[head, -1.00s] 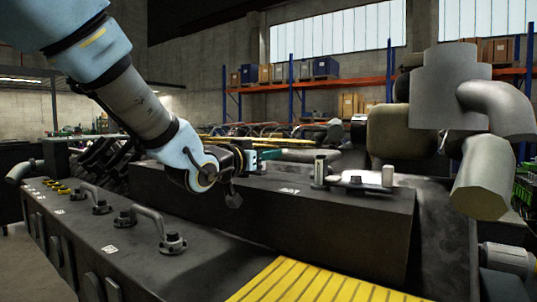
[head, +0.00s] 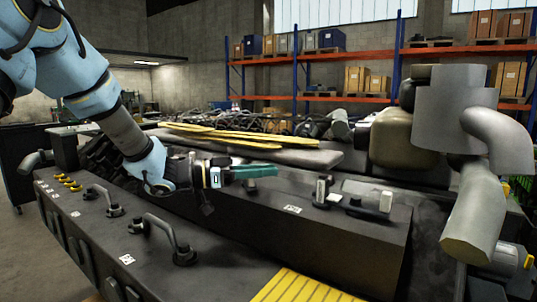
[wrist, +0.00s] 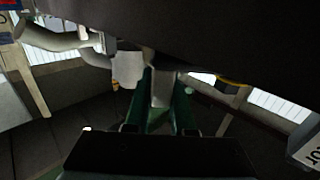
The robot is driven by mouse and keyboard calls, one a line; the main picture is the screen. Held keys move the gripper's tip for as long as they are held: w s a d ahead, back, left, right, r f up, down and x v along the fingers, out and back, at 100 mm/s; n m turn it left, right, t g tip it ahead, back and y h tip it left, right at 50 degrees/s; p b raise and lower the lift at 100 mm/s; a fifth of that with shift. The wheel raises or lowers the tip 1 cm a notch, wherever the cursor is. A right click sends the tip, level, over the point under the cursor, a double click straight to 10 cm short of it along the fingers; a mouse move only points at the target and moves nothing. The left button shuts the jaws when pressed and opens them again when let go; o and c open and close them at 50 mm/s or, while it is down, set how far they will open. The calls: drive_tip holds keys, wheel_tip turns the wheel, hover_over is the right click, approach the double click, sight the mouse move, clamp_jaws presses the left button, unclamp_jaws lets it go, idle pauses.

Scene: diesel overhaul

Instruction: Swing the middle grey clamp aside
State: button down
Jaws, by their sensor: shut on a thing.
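My gripper (head: 258,172) reaches across the top of the long dark block from the left, its green fingers pointing right. In the wrist view the two green fingers (wrist: 160,112) stand either side of a pale grey piece (wrist: 162,88), which looks like part of a grey clamp. In the head view the held piece cannot be made out, and I cannot tell for sure that it is the middle clamp.
The dark block (head: 300,225) lies under my arm. Dark bar handles (head: 162,232) stand on the lower ledge in front. A thick grey pipe (head: 472,215) rises at the right. Yellow strips (head: 205,132) lie behind my gripper. A yellow grating (head: 300,287) is at the front.

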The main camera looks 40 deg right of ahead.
drive_tip(key=m+g+y, duration=0.1)
drive_tip(key=a+m+g+y+p, duration=0.1)
drive_tip(key=g, duration=0.1)
drive_tip(key=shift+w+a+r+m, duration=0.1)
drive_tip(key=shift+a+m, duration=0.1)
drive_tip(key=shift+m, duration=0.1)
drive_tip(key=shift+w+a+m+g+y+p, duration=0.1)
drive_tip(key=shift+a+m+g+y+p, duration=0.25)
drive_tip(key=shift+m+g+y, duration=0.5)
drive_tip(key=shift+w+a+m+g+y+p, duration=0.1)
drive_tip(key=shift+a+m+g+y+p, duration=0.25)
drive_tip(key=shift+m+g+y, duration=0.5)
drive_tip(key=shift+a, duration=0.1)
drive_tip(key=c, duration=0.8)
unclamp_jaws()
drive_tip(key=shift+o, duration=0.2)
drive_tip(key=shift+w, duration=0.1)
drive_tip(key=b+v, duration=0.3)
drive_tip(key=v, duration=0.7)
drive_tip(key=shift+w+b, duration=0.35)
drive_tip(key=shift+a, duration=0.2)
